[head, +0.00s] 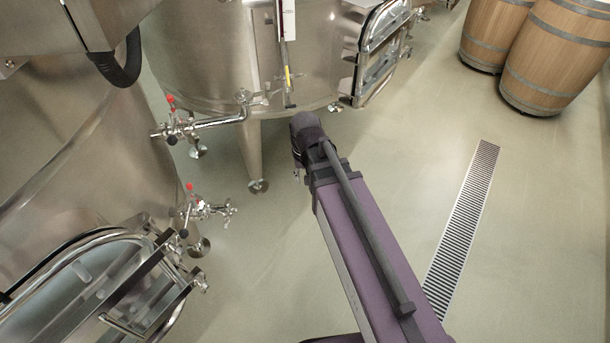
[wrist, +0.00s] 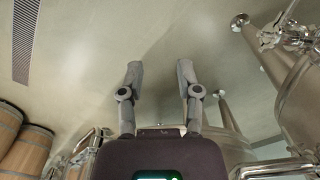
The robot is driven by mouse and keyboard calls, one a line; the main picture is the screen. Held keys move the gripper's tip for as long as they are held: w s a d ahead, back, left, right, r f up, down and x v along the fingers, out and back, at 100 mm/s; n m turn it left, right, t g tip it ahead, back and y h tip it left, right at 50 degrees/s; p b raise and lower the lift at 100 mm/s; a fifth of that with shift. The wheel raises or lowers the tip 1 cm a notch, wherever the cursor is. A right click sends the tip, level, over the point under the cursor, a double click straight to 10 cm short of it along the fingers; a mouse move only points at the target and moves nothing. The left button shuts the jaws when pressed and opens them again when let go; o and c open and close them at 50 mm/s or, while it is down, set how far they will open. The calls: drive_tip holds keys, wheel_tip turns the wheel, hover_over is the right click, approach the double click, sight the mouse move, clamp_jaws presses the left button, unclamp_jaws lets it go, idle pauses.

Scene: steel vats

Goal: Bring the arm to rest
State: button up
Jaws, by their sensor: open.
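My gripper shows in the wrist view (wrist: 160,85) with its two grey fingers apart and nothing between them. Behind the fingers there is pale floor. In the head view my purple arm reaches up from the bottom edge toward the vats, and its dark end stands in front of the floor near the far vat. The fingers cannot be made out in the head view. My gripper appears apart from the vats and valves.
A steel vat (head: 200,60) on legs stands at the upper middle, another vat (head: 80,150) at the left. Red-handled valves (head: 178,125) stick out from them. An open hatch door (head: 380,50) juts out. Barrels (head: 555,60) stand upper right. A floor drain (head: 462,230) crosses clear floor.

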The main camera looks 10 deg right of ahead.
idle(0.3)
drive_tip(key=s+d, duration=0.4)
drive_tip(key=d, duration=0.6)
drive_tip(key=shift+s+m, duration=0.25)
drive_tip(key=shift+m, duration=0.05)
idle(0.9)
